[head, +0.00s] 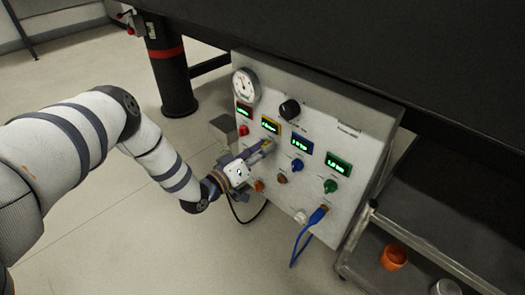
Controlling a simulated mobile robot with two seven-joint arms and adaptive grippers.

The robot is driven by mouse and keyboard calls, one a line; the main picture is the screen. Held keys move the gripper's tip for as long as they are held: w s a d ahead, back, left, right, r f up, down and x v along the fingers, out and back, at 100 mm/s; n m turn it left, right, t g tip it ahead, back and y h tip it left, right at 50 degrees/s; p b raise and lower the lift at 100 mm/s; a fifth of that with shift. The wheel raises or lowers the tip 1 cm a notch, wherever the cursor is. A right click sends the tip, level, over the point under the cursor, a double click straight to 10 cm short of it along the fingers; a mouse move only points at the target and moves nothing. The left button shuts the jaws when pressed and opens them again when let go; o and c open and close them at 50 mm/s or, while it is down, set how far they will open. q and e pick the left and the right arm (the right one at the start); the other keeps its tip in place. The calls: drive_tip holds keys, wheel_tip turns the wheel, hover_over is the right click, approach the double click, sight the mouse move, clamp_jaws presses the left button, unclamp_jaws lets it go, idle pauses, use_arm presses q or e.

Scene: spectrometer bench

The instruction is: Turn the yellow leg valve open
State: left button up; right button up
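A grey control panel (335,120) hangs under the dark bench, with a row of colour-framed displays and knobs. The yellow-framed display (270,125) is lit green. The yellow valve knob below it is mostly hidden by my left gripper (266,147), whose fingertips are at the knob's place; a little yellow shows there. I cannot tell whether the fingers are closed on the knob or only around it, nor how the knob is turned. My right gripper is not in view.
A red knob (243,130), blue knob (297,165) and green knob (330,186) sit close by on the panel. A blue cable (302,240) is plugged in low. A dark table leg (172,75) stands behind left. A cart (425,235) holds an orange cup (394,257) at right.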

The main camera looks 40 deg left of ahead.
use_arm(q)
clamp_jaws()
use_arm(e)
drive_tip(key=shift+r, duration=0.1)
use_arm(q)
drive_tip(key=shift+f+m+p, duration=0.1)
drive_tip(key=shift+m+p, duration=2.4)
drive_tip(key=shift+m, duration=5.9)
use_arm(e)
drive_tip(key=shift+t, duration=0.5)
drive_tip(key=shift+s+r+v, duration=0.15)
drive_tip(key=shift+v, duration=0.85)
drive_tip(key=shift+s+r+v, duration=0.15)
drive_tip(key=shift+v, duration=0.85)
use_arm(q)
drive_tip(key=shift+s, duration=0.1)
drive_tip(key=o, duration=0.8)
unclamp_jaws()
drive_tip(key=shift+c, duration=0.2)
